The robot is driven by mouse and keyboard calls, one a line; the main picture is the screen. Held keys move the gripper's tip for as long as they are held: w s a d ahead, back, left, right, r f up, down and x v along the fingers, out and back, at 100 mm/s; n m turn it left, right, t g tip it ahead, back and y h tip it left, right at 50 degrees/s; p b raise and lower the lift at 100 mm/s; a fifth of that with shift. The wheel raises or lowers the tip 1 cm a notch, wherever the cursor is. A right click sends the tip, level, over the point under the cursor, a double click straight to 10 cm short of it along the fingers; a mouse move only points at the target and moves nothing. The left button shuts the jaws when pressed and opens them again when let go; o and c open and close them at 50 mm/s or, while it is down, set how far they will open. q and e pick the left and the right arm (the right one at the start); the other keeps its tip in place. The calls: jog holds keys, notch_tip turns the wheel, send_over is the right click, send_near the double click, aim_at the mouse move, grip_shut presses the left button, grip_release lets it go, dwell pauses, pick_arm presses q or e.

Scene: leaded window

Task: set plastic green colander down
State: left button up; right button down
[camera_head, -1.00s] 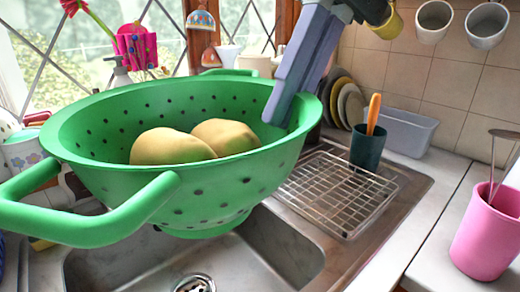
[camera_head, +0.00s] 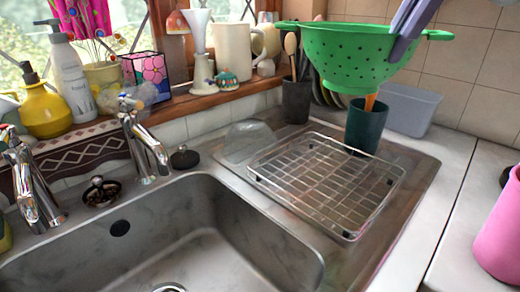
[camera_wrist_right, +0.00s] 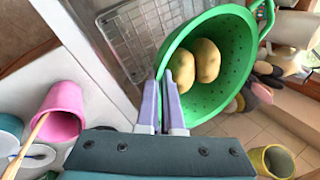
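The green plastic colander (camera_head: 345,58) hangs in the air at the top right of the head view, in front of a dark green cup and above the back of the drainer. My right gripper (camera_head: 408,30) is shut on its rim. In the right wrist view my right gripper (camera_wrist_right: 170,85) pinches the near rim of the colander (camera_wrist_right: 222,100). Two yellow-brown potatoes (camera_wrist_right: 208,60) lie inside it. The head view hides them behind the colander's wall. My left gripper shows in neither view.
A wire rack (camera_head: 325,180) lies empty on the metal drainboard, right of the empty sink (camera_head: 190,235). A dark green cup (camera_head: 366,128) stands behind it. A pink pot (camera_head: 500,235) stands at the right. The counter (camera_head: 450,190) between them is clear.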

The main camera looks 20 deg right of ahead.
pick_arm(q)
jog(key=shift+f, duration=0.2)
pick_arm(e)
jog(key=shift+w+d+f+m, duration=0.1)
jog(key=shift+w+d+m, duration=0.05)
jog(key=shift+d+m, duration=0.25)
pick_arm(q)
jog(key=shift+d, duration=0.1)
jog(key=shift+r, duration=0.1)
pick_arm(e)
jog(key=shift+h, duration=0.3)
notch_tip(320, 180, down, 20)
jog(key=shift+r, duration=0.15)
jog(key=c, duration=1.1)
grip_release()
